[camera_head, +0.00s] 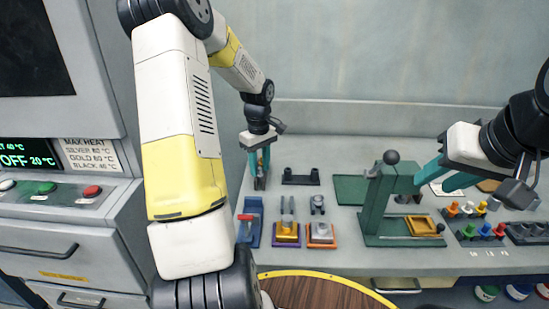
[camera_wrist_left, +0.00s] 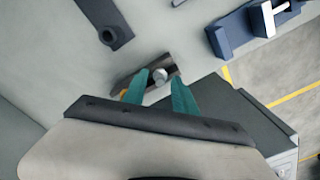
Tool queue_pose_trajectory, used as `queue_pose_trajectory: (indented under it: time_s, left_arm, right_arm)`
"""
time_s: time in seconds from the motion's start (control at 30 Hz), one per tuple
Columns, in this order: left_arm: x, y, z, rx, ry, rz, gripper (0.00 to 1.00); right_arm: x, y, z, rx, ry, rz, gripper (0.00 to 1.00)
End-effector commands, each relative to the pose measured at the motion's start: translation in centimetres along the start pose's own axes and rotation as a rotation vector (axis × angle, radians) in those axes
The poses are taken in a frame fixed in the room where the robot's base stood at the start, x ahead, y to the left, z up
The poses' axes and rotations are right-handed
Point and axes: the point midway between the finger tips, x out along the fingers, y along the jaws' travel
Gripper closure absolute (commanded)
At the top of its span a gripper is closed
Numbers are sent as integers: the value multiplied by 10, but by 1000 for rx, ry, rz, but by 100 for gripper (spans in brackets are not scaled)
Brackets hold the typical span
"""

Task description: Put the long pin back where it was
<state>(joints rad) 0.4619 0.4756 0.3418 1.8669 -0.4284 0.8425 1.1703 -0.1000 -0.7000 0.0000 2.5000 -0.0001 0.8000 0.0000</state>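In the head view my left gripper (camera_head: 259,183) points down over the back left of the bench, its teal fingers apart. In the left wrist view the fingertips (camera_wrist_left: 162,77) stand on either side of a round grey metal pin end (camera_wrist_left: 160,76), apparently with a small gap. This may be the long pin. It shows over a dark narrow holder (camera_wrist_left: 126,86); how deep it sits in it is hidden. My right gripper (camera_head: 440,180) is at the right, fingers apart and empty, near the green press (camera_head: 376,205).
A dark two-post rack (camera_head: 300,179) stands right of my left gripper. A blue fixture (camera_head: 250,222) with a red handle, a purple stand (camera_head: 286,242) and an orange stand (camera_head: 321,244) are in front. Trays with coloured knobs (camera_head: 480,230) are at the right.

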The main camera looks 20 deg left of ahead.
Motion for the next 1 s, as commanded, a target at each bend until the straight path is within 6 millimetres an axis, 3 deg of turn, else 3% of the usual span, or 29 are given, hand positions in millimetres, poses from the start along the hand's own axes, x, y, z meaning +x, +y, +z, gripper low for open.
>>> queue_pose_trajectory:
  time_s: [0.17,0.5,0.77,0.87,1.0]
  left_arm:
    - [-25,1,-1,0,5,3,67]
    - [-97,0,-1,-1,4,3,67]
    - [-124,-1,2,10,5,3,67]
    - [-140,-4,16,70,26,23,67]
    - [-175,-20,58,253,88,85,67]
  right_arm:
    - [0,0,0,0,0,0,64]
    - [0,0,0,0,0,0,64]
    - [0,0,0,0,0,0,64]
    - [0,0,0,0,0,0,64]
    - [0,0,0,0,0,0,64]
